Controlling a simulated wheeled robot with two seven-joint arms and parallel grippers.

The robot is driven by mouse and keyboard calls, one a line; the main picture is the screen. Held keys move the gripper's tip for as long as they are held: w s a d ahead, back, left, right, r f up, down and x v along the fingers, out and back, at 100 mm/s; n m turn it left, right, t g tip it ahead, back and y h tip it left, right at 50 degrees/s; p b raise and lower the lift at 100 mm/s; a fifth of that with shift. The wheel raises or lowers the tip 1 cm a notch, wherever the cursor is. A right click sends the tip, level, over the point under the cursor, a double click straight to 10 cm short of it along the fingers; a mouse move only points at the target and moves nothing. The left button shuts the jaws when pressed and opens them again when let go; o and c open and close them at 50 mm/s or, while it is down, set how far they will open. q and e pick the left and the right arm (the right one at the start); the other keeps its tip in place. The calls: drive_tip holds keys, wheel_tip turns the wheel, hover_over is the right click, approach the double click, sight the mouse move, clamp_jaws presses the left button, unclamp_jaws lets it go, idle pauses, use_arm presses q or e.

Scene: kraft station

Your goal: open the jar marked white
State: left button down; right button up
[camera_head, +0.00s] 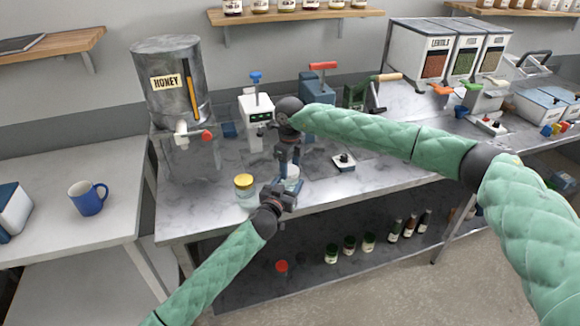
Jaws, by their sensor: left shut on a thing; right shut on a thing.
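A small pale jar (293,173) with a whitish top stands near the front edge of the marble-topped counter. My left gripper (284,191) is shut on this jar low down from the front. My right gripper (289,160) points straight down from above and is shut on its top, which looks like the lid. The two grippers hide much of the jar, and I cannot read any marking on it. I cannot tell whether the lid is loose. A glass jar with a yellow lid (245,182) stands upright just to the left, apart from both grippers.
A metal honey tank (172,85) stands at the counter's left. A white device (256,115) with a blue knob and a small switch box (344,162) stand near the grippers. Labelled bins (435,60) are at the back right. A blue mug (88,198) is on the left table.

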drive_tip(key=n, duration=0.5)
drive_tip(key=shift+w+d+r+n, duration=0.1)
drive_tip(key=shift+w+n, duration=0.1)
drive_tip(key=shift+n, duration=0.2)
use_arm(q)
drive_tip(key=shift+s+d, duration=0.1)
use_arm(e)
drive_tip(key=n, duration=0.5)
drive_tip(key=shift+n, duration=0.3)
drive_tip(key=n, duration=0.5)
drive_tip(key=shift+n, duration=0.4)
drive_tip(key=n, duration=0.6)
use_arm(q)
drive_tip(key=shift+f, duration=0.1)
use_arm(e)
drive_tip(key=shift+r, duration=0.45)
drive_tip(key=shift+s+r, duration=0.1)
drive_tip(key=shift+r, duration=0.25)
drive_tip(key=shift+r, duration=0.3)
